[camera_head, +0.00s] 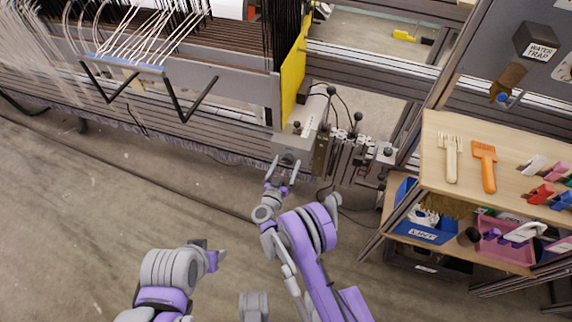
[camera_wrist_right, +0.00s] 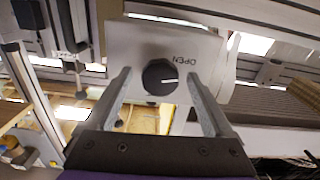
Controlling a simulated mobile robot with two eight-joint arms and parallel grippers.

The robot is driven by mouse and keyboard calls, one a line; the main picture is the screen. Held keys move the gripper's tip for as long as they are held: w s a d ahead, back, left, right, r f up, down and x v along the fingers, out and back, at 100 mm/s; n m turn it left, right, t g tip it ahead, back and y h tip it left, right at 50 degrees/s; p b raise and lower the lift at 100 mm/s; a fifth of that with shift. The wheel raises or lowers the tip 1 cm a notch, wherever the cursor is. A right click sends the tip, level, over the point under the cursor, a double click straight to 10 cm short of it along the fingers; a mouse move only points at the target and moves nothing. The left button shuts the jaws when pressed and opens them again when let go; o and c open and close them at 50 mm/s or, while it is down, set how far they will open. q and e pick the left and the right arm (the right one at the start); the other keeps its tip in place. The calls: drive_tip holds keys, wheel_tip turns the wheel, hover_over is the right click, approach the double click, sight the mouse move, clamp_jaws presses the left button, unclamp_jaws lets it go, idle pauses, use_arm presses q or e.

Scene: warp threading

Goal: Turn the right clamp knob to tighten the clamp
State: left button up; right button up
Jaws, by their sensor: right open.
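The right clamp knob (camera_wrist_right: 159,77) is a round black dial with a white pointer line, on the pale face of the clamp block (camera_wrist_right: 205,48). The word OPEN shows upside down at the upper right of the dial, and the pointer line points right. My right gripper (camera_wrist_right: 158,90) is open, with one finger on each side of the knob and a gap to both; how near the tips are to the face is unclear. In the head view my right gripper (camera_head: 284,166) points at the clamp block (camera_head: 297,141) on the loom's edge. My left gripper (camera_head: 212,254) is away, over the floor.
The loom beam (camera_head: 180,85) with white threads and a yellow plate (camera_head: 294,72) lies behind and left. A wooden shelf (camera_head: 436,128) with brushes and colored clips stands at right, above a blue bin (camera_head: 425,236). The floor at left is clear apart from cables.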

drive_tip(key=shift+c, duration=0.4)
drive_tip(key=c, duration=1.3)
drive_tip(key=shift+f+m+b, duration=0.15)
drive_tip(key=shift+m+b, duration=1.25)
drive_tip(key=shift+m, duration=0.5)
drive_tip(key=m+b, duration=0.2)
drive_tip(key=m, duration=0.2)
drive_tip(key=shift+a, duration=0.1)
drive_tip(key=m+b, duration=0.1)
drive_tip(key=m, duration=0.5)
drive_tip(key=shift+r, duration=0.2)
drive_tip(key=m, duration=0.5)
drive_tip(key=shift+m+b, duration=0.3)
drive_tip(key=o, duration=1.4)
